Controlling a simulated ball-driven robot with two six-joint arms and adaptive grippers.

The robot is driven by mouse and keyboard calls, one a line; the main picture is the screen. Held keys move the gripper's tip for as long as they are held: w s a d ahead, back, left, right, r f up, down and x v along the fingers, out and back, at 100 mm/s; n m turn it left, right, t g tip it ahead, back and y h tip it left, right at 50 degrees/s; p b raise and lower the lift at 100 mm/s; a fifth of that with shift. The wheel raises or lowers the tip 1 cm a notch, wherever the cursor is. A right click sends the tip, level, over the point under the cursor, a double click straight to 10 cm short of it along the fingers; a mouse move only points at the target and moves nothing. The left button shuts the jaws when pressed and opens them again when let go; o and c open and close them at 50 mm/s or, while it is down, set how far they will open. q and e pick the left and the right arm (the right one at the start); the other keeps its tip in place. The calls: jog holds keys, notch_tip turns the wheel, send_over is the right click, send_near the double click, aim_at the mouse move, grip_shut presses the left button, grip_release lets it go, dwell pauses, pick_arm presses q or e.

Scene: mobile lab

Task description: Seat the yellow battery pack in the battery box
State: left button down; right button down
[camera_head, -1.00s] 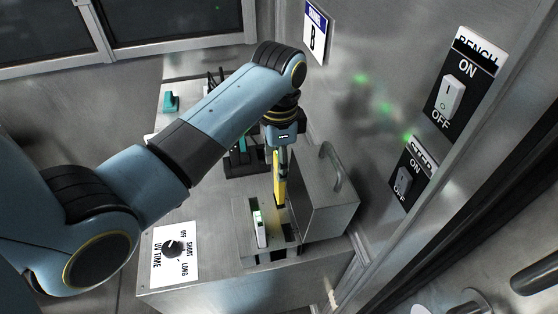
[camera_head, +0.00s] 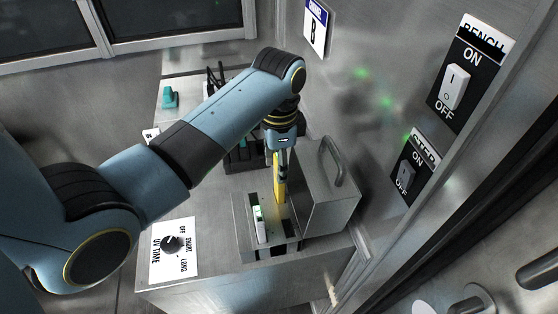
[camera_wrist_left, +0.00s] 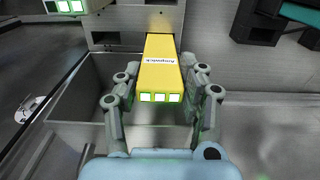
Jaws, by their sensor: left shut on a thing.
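The yellow battery pack (camera_head: 280,188) is upright in my left gripper (camera_head: 281,158), with its lower end at the metal battery box (camera_head: 240,222). In the left wrist view, the fingers (camera_wrist_left: 161,100) are shut on both sides of the pack (camera_wrist_left: 160,70), and three lit green-white squares show on its near end. Its far end meets the slotted metal of the box (camera_wrist_left: 203,18). I cannot tell how deep it sits. A white pack with green lights (camera_head: 260,224) stands in the box to the left of the yellow one. My right gripper is not in view.
A metal cover with a handle (camera_head: 325,190) stands close on the right of the box. The UV TIME knob (camera_head: 172,245) is to the left on the bench. A dark rack (camera_head: 243,158) is behind. Wall switches (camera_head: 455,86) are at the right.

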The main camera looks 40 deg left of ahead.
pick_arm(q)
jog(key=shift+f, duration=0.65)
jog(key=shift+f+b, duration=1)
jog(key=shift+f, duration=0.7)
jog(key=c, duration=0.7)
grip_release()
notch_tip(320, 180, up, 12)
jog(key=shift+r, duration=0.1)
